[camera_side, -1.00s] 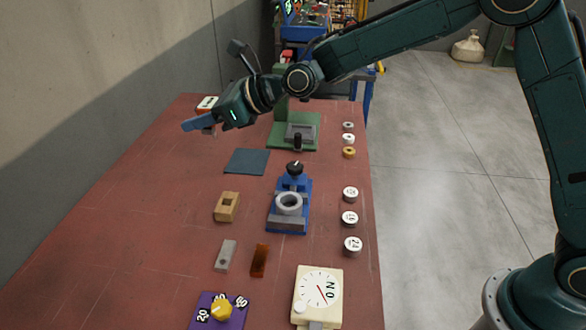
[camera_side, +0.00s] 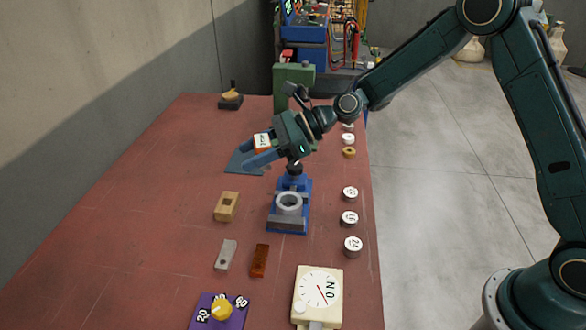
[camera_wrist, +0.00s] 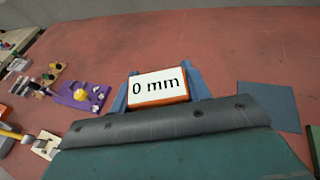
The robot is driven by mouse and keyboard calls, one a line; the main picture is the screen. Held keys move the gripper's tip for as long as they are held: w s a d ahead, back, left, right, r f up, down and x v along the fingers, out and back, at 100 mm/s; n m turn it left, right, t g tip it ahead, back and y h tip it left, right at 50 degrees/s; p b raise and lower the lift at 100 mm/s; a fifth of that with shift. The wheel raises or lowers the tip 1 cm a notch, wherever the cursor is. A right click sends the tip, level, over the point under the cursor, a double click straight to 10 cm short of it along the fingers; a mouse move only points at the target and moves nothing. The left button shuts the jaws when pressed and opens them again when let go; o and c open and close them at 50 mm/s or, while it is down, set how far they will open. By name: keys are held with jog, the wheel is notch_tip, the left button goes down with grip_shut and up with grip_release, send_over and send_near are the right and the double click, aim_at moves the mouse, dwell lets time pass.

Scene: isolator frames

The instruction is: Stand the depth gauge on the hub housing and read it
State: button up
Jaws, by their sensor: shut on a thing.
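The depth gauge (camera_side: 262,142) is an orange block with a white display. In the wrist view the display of the gauge (camera_wrist: 158,88) reads "0 mm". My gripper (camera_side: 257,151) is shut on it, with a blue finger on each side. The hub housing looks to be the grey ring (camera_side: 289,211) clamped in a blue vise (camera_side: 306,190). My gripper holds the gauge in the air, beyond and to the left of the ring. The ring's top is open and nothing stands on it. The gauge's lower end is hidden.
A wooden block (camera_side: 227,206), grey and brown bars, a purple dial board (camera_side: 233,322) and a cream dial scale (camera_side: 329,275) lie nearer. Several round weights (camera_side: 350,218) line the right edge. The table's left side is clear.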

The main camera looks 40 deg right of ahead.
jog(key=s+d, duration=0.1)
jog(key=s+d+n+g, duration=0.1)
jog(key=s, duration=0.1)
jog(key=s+d+n+g, duration=0.1)
jog(key=shift+s+d+f+y, duration=0.15)
jog(key=shift+f+y, duration=0.2)
jog(key=shift+y, duration=0.05)
jog(key=shift+f, duration=0.1)
send_over(282, 194)
jog(key=s+a, duration=0.2)
jog(key=shift+d+f, duration=0.15)
jog(key=shift+f, duration=1.25)
jog(key=shift+d+f, duration=0.1)
jog(key=shift+f, duration=1.3)
jog(key=shift+f, duration=1.7)
jog(key=o, duration=1.1)
jog(key=shift+o, duration=0.2)
jog(key=shift+d, duration=0.1)
jog(key=v, duration=1.3)
jog(key=shift+d+r, duration=0.3)
